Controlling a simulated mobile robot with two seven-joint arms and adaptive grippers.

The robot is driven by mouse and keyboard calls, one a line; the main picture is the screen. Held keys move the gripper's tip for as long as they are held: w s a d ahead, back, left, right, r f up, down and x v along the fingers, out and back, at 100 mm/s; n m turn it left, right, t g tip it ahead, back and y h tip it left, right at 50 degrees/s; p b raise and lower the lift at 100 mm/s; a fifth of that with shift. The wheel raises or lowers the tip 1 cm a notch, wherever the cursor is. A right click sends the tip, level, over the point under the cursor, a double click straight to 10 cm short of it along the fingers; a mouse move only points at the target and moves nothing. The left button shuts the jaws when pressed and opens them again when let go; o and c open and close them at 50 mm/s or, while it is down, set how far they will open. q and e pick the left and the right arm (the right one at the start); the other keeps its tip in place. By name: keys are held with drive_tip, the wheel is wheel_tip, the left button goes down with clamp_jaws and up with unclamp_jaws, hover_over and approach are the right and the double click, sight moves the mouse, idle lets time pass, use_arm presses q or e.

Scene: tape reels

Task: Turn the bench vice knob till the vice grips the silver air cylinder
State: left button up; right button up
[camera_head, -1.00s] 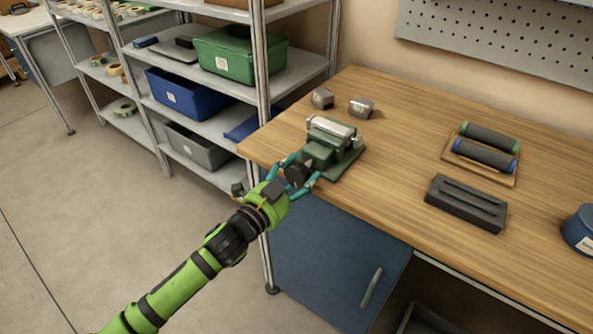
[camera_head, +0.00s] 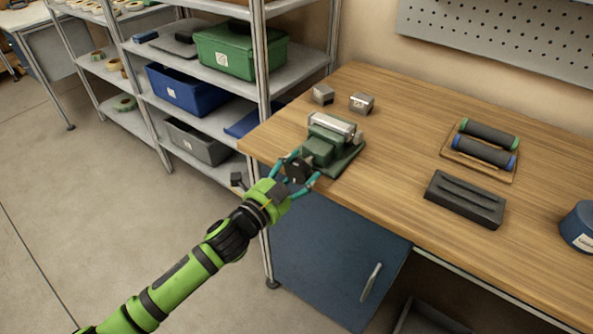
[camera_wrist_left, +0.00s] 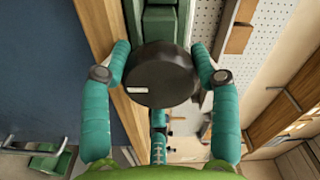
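The green bench vice (camera_head: 338,155) stands at the table's front left corner. The silver air cylinder (camera_head: 332,124) lies across its top, at the jaws; I cannot tell whether both jaws touch it. The black round vice knob (camera_head: 298,169) faces the table's front edge. In the left wrist view the knob (camera_wrist_left: 160,75) is large, with a white mark at its lower left. My left gripper (camera_head: 299,172) has its teal fingers on opposite sides of the knob, apparently touching it. The vice body (camera_wrist_left: 160,22) shows behind the knob. My right gripper is not in view.
Two small grey blocks (camera_head: 361,103) lie behind the vice. A rack with two dark rollers (camera_head: 484,150), a dark slotted block (camera_head: 465,200) and a blue round container (camera_head: 580,228) are to the right. Metal shelves with bins (camera_head: 240,48) stand left of the table.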

use_arm(q)
drive_tip(key=o, duration=0.3)
drive_tip(key=shift+d+r, duration=0.3)
drive_tip(key=shift+r, duration=0.1)
drive_tip(key=shift+o, duration=0.2)
drive_tip(key=shift+s+f, duration=0.1)
drive_tip(key=shift+s+a+f, duration=0.2)
drive_tip(key=shift+s+a, duration=0.1)
drive_tip(key=shift+a, duration=0.1)
drive_tip(key=v, duration=1.1)
drive_tip(key=shift+r, duration=0.2)
drive_tip(key=shift+f, duration=0.1)
